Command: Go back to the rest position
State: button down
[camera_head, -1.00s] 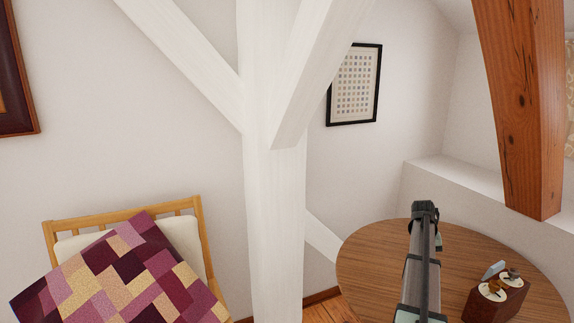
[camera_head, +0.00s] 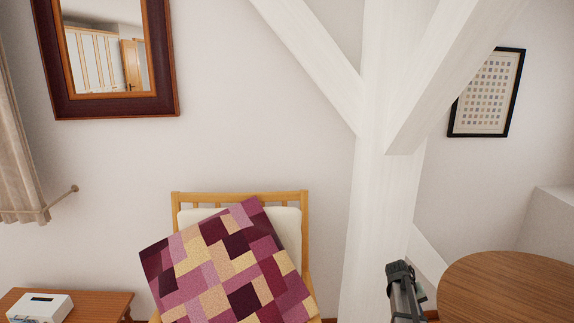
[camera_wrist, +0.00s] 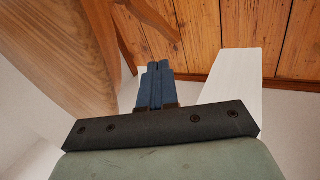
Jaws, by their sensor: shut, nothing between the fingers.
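My gripper shows in the wrist view (camera_wrist: 158,86), its two blue-grey fingers pressed together with nothing between them. In the head view, the end of my arm with the gripper (camera_head: 400,272) is at the lower right, in front of the white timber post and left of the round wooden table (camera_head: 500,285). In the wrist view the fingers point toward the plank floor (camera_wrist: 225,28), with a wooden surface at upper left, blurred and close. No held object is visible.
A white post with braces (camera_head: 385,205) stands behind my arm. A chair (camera_head: 290,203) with a patchwork cushion (camera_head: 225,265) is left of it. A side table (camera_head: 95,302) bearing a white box (camera_head: 40,305) is at lower left. A mirror (camera_head: 105,50) and framed picture (camera_head: 488,92) hang on the wall.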

jog(key=s+a+f+n+g+y, duration=0.1)
jog(key=s+a+f+g+y, duration=0.25)
jog(key=s+a+f, duration=1.75)
jog(key=s+a+f+g, duration=0.1)
jog(key=s+a+f, duration=0.1)
jog(key=s, duration=0.6)
jog(key=s+a+f+g+y, duration=0.1)
jog(key=s+a+f, duration=0.2)
jog(key=s, duration=0.6)
jog(key=s+a+f+g+y, duration=0.1)
jog(key=s+a+f, duration=0.1)
jog(key=s+a, duration=0.3)
jog(key=s, duration=0.4)
jog(key=shift+a+f, duration=0.35)
jog(key=shift+f, duration=0.05)
jog(key=shift+s+y, duration=0.1)
jog(key=shift+y, duration=0.15)
